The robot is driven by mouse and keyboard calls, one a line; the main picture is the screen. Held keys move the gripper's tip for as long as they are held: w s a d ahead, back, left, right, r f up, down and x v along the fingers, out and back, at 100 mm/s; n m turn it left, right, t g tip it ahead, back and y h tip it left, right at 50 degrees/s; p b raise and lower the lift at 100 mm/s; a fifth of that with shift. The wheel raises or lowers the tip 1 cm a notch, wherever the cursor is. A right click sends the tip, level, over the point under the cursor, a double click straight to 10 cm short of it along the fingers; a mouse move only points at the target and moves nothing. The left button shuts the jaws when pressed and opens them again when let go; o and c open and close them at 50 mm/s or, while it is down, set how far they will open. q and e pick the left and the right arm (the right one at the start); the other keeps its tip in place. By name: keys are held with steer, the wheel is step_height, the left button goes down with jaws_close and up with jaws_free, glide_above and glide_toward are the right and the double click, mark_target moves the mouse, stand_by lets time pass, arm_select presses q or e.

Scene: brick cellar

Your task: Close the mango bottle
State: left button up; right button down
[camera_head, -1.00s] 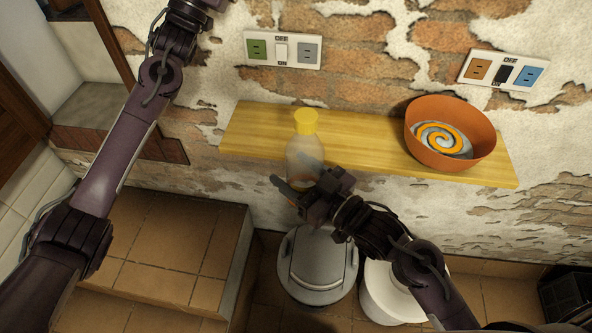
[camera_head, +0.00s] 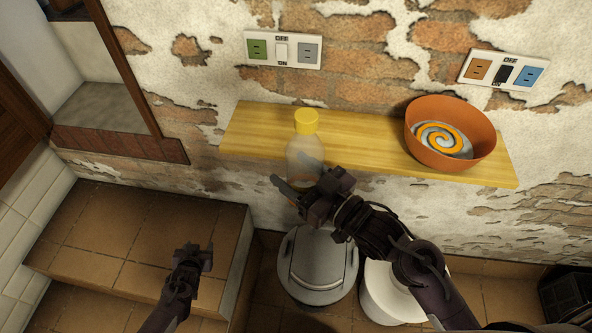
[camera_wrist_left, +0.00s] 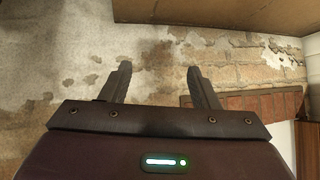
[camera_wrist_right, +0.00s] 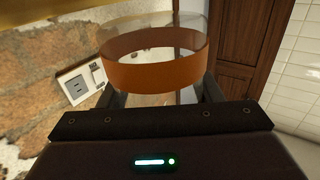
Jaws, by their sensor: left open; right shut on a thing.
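The mango bottle (camera_head: 303,157) is clear, with a yellow cap (camera_head: 306,122) sitting on its top. It appears upright at the front of the wooden shelf in the head view. My right gripper (camera_head: 303,190) is shut on the bottle's lower part. The right wrist view shows the bottle's clear wall and orange band (camera_wrist_right: 158,68) between the fingers. Whether the cap is screwed tight cannot be told. My left gripper (camera_head: 195,256) is open and empty, low at the left, well away from the bottle. Its parted fingers show in the left wrist view (camera_wrist_left: 160,80).
The wooden shelf (camera_head: 375,128) is on the brick wall, with an orange bowl (camera_head: 440,155) at its right. Two socket panels (camera_head: 283,50) (camera_head: 503,70) are above. A grey lidded bin (camera_head: 318,265) and a white container (camera_head: 388,295) stand below. A tiled step (camera_head: 130,240) is at the left.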

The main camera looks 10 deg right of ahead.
arm_select(q)
steer(key=s+f+g, duration=0.3)
steer(key=s+f, duration=0.2)
steer(key=s, duration=0.8)
steer(key=s+d+f+g, duration=0.1)
steer(key=s+f+g, duration=0.2)
steer(key=s, duration=1)
steer(key=s+d+f+g, duration=0.1)
steer(key=s+f+g, duration=0.2)
steer(key=s+f, duration=0.5)
steer(key=s, duration=0.6)
steer(key=shift+d, duration=0.2)
steer(key=shift+w+d+f+b, duration=0.15)
steer(key=shift+w+f+b, duration=0.2)
steer(key=shift+w+f, duration=0.05)
arm_select(e)
steer(key=w+d+r+m+t+h, duration=0.2)
steer(key=w+d+r+h, duration=0.3)
steer(key=w+r, duration=0.3)
steer(key=w+d+r+m+t+h, duration=0.2)
steer(key=w+d+r+m+h, duration=0.2)
steer(key=w+d+r, duration=0.3)
step_height(320, 180, up, 5)
steer(key=shift+w+d+f+m+h, duration=0.1)
steer(key=shift+w+d+m+h, duration=0.05)
steer(key=shift+w+m+h, duration=0.35)
